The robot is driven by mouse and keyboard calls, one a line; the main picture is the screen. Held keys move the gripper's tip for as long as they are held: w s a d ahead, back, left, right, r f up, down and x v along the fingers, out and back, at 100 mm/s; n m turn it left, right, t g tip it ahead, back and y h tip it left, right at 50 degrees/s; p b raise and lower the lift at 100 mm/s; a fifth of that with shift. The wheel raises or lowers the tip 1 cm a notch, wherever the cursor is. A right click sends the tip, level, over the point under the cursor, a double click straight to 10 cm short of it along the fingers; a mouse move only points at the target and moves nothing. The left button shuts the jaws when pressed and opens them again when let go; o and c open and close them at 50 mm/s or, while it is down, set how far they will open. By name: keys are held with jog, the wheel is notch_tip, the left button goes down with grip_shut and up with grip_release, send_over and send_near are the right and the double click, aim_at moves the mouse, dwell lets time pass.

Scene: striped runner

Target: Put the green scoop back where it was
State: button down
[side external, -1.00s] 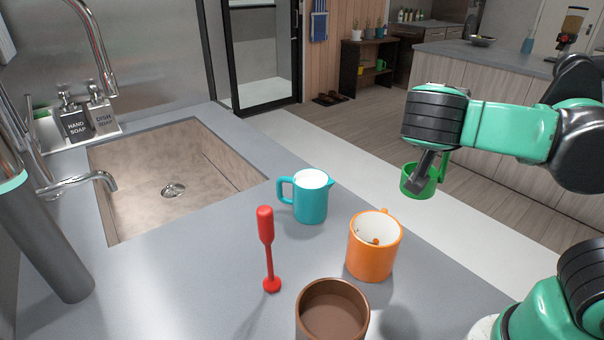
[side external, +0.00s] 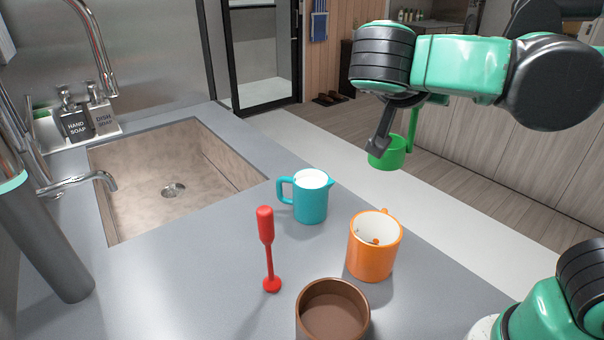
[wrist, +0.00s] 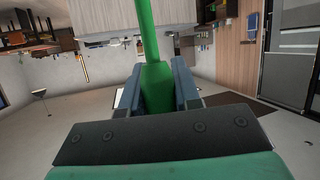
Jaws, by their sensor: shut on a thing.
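The green scoop (side external: 387,154) is held in the air above and behind the orange mug, past the counter's far edge in the side view. Its handle stands upright. My gripper (side external: 380,143) is shut on the scoop, with a dark finger across the scoop's near side. In the wrist view the green scoop (wrist: 158,88) stands between the two fingers of my gripper (wrist: 157,85). The inside of the scoop's cup is hidden.
An orange mug (side external: 370,255) with small bits inside, a brown cup (side external: 322,322), a teal pitcher (side external: 310,203) and a red masher-like tool (side external: 267,240) stand on the grey counter (side external: 190,285). A sink (side external: 150,190) lies left.

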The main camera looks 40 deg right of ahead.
jog(key=w+a+n+t+y, duration=0.1)
jog(key=w+a+n+t, duration=0.15)
jog(key=w+a, duration=1.4)
jog(key=shift+m, duration=0.25)
jog(key=f, duration=2)
jog(key=shift+s+f, duration=0.2)
jog(key=shift+f, duration=0.05)
jog(key=shift+f, duration=0.15)
jog(key=c, duration=0.6)
grip_release()
jog(key=v, duration=1.2)
jog(key=shift+s+d+r, duration=0.1)
jog(key=shift+r, duration=0.2)
